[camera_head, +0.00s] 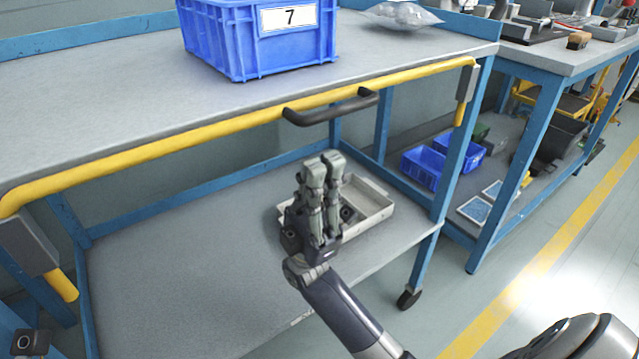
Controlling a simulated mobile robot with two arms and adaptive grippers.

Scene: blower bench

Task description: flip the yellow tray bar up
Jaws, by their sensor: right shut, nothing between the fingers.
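The yellow tray bar (178,138) runs along the front edge of the cart's grey top shelf (110,80), at about the shelf's level. It bends down at both ends into grey brackets, one at the lower left (28,246) and one at the right (466,83). A black handle (331,108) is fixed on the bar, right of its middle. My right gripper (325,163) is shut and empty. It points up just below the handle, in front of the lower shelf, and appears apart from the handle.
A blue crate marked 7 (225,40) and a clear bag (402,15) are on the top shelf. A pale tray (371,207) lies on the lower shelf (180,270), partly behind my gripper. A blue-framed workbench (545,48) stands at the right.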

